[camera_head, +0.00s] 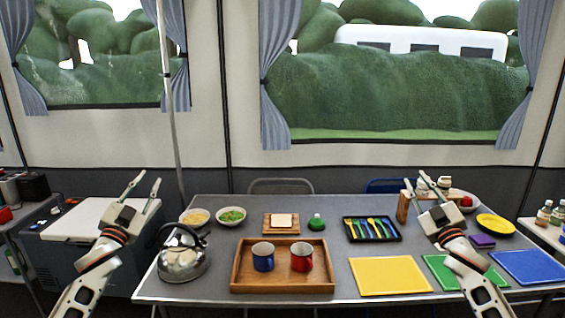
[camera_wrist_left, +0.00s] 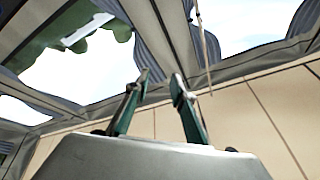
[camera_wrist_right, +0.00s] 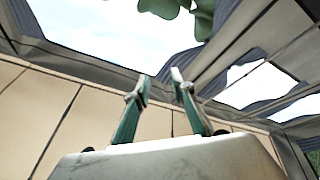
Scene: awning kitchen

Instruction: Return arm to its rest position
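My left gripper (camera_head: 146,184) is raised at the left of the head view, above the cooler and left of the table, pointing up. Its two fingers are apart with nothing between them, as the left wrist view (camera_wrist_left: 160,88) also shows. My right gripper (camera_head: 421,188) is raised over the right part of the table in the head view, also pointing up. Its fingers are apart and empty in the right wrist view (camera_wrist_right: 158,88). Neither gripper appears to touch anything.
The grey table (camera_head: 215,285) holds a kettle (camera_head: 183,258), a wooden tray (camera_head: 282,287) with blue and red mugs, a cutlery tray (camera_head: 372,229), bowls and coloured mats (camera_head: 390,275). A white-topped cooler (camera_head: 75,222) stands left. A wooden rack (camera_head: 403,207) is behind my right gripper.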

